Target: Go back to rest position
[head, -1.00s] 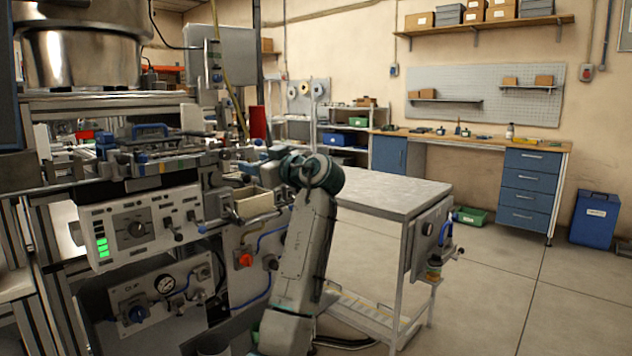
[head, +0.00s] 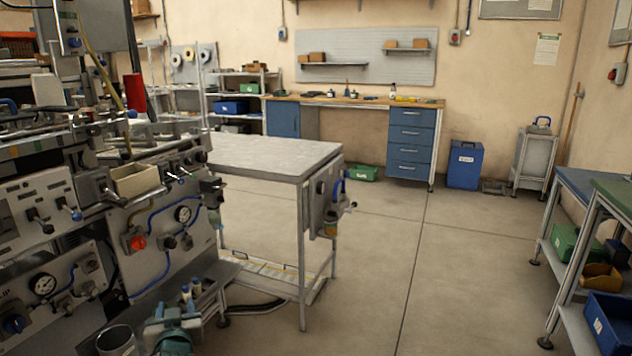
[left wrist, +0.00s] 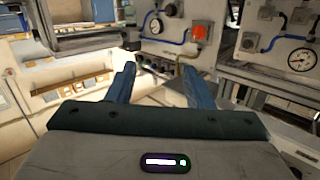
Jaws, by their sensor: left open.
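My left gripper (head: 191,293) is low at the bottom of the head view, beside the lower front of the grey machine. Its teal wrist shows below the fingers. In the left wrist view, the two blue fingers of my left gripper (left wrist: 158,72) stand apart with nothing between them. The machine's front panel with a red knob (left wrist: 200,34) lies beyond them. My right gripper is in neither view.
The machine (head: 60,215) fills the left side. A grey-topped table (head: 270,155) stands beside it with a low shelf (head: 275,275) underneath. A workbench (head: 575,185) stands at the right. Open floor (head: 440,270) lies between table and workbench.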

